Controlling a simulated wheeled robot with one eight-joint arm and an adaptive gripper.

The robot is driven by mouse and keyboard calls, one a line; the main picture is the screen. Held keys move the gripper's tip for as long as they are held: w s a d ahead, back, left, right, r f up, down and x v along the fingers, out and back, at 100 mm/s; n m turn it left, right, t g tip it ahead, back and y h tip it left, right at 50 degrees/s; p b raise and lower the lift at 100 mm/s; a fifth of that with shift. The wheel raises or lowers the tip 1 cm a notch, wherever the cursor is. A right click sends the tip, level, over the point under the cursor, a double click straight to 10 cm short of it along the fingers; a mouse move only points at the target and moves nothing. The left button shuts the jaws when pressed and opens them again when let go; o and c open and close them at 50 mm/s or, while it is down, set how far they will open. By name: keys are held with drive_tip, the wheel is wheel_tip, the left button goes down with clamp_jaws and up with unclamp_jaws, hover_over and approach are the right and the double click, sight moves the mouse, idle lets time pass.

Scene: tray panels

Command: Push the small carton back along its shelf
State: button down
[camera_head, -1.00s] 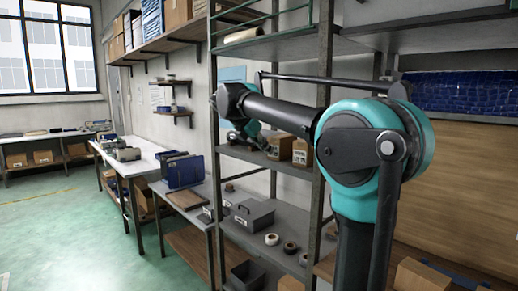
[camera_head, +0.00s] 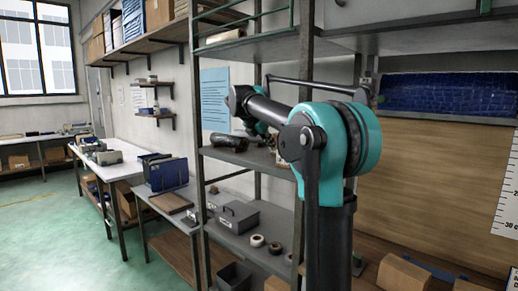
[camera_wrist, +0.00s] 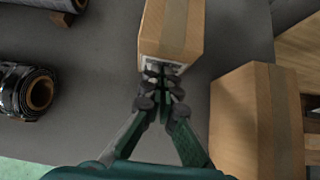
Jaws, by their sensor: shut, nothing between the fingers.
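In the wrist view, a small brown carton (camera_wrist: 172,28) with a paler tape strip stands on the grey shelf (camera_wrist: 222,45), straight ahead of my gripper (camera_wrist: 162,72). The fingers are shut with nothing between them. Their tips are at the carton's near face, over its white label. I cannot tell whether they touch it. In the head view, my arm hides most of the cartons on the middle shelf (camera_head: 222,155), and my fingertips cannot be made out.
A larger carton (camera_wrist: 255,120) stands close on the right in the wrist view. A dark wrapped roll (camera_wrist: 28,92) lies to the left, with another roll (camera_wrist: 35,20) behind it. Rack posts (camera_head: 196,170) frame the shelf. Grey shelf surface is bare between rolls and small carton.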

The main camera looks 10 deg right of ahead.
drive_tip(key=w+d, duration=0.2)
drive_tip(key=d, duration=0.1)
drive_tip(key=w+d, duration=0.2)
drive_tip(key=shift+d, duration=0.15)
drive_tip(key=shift+s, duration=0.1)
